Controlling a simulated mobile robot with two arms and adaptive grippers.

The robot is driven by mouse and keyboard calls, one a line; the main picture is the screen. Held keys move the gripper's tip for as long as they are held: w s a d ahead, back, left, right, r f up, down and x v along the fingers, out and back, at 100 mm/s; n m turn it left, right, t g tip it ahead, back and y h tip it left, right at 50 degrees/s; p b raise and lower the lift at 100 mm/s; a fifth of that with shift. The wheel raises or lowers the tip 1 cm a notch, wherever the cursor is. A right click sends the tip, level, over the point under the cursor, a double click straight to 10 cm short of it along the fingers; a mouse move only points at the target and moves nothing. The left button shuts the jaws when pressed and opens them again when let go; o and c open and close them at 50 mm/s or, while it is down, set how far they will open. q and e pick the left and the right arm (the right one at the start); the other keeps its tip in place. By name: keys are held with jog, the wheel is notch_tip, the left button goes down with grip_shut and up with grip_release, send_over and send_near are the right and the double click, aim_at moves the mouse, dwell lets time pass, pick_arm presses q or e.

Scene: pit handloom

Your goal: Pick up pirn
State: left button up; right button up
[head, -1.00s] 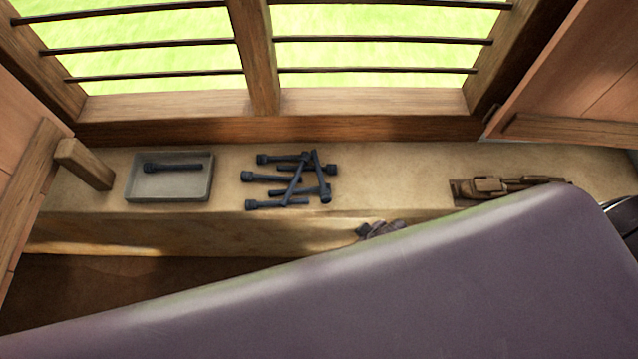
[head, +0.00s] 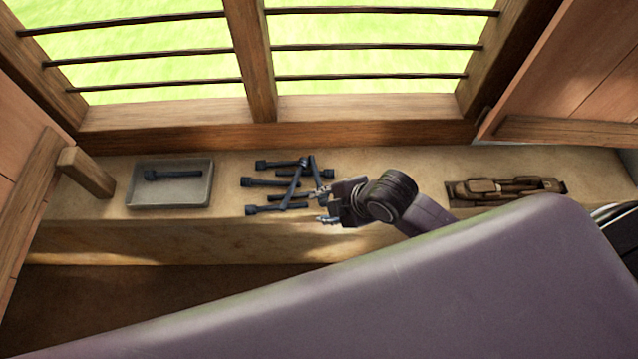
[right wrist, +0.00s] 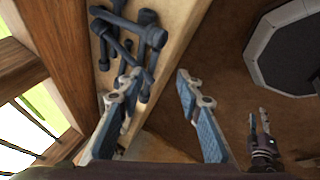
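Several dark blue-grey pirns (head: 275,182) lie in a crossed pile on the ledge under the window. The pile also shows in the right wrist view (right wrist: 128,40). One more pirn (head: 172,174) lies in a grey tray (head: 135,199) to the left. My right gripper (head: 324,205) is at the pile's right front side. In the right wrist view its fingers (right wrist: 157,77) are spread with nothing between them. One finger overlaps the pirns in that view, the other is over the brown floor. What looks like my left gripper (right wrist: 260,125) shows small there; its opening is unclear.
A wooden holder with brown tools (head: 507,188) lies on the ledge (head: 225,218) to the right. A wooden block (head: 86,172) stands left of the tray. The barred window (head: 255,60) is behind the ledge. Bare ledge separates the tray from the pile.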

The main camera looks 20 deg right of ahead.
aim_at(320, 180)
jog(key=w+n, duration=0.1)
jog(key=n, duration=0.1)
jog(key=w+d+n, duration=0.1)
jog(key=n, duration=0.2)
jog(key=w+n, duration=0.1)
jog(key=n, duration=0.2)
jog(key=shift+w+d+y, duration=0.15)
jog(key=shift+w+y, duration=0.15)
jog(key=shift+w+d+f+n+p, duration=0.1)
jog(key=shift+w+d+f+n, duration=0.25)
jog(key=shift+w+d+n, duration=0.5)
jog(key=shift+w+d+f+n+p, duration=0.15)
jog(key=shift+w+d+f+n, duration=0.15)
jog(key=shift+w+n, duration=0.65)
jog(key=shift+w+d+f+n+p, duration=0.1)
jog(key=shift+w+d+f+n, duration=0.35)
jog(key=shift+n, duration=0.85)
jog(key=p+x, duration=0.1)
jog(key=x, duration=0.3)
jog(key=shift+d+f, duration=0.1)
jog(key=shift+d, duration=0.05)
jog(key=shift+w+f, duration=0.25)
jog(key=shift+f, duration=0.1)
jog(key=shift+c, duration=0.7)
grip_shut()
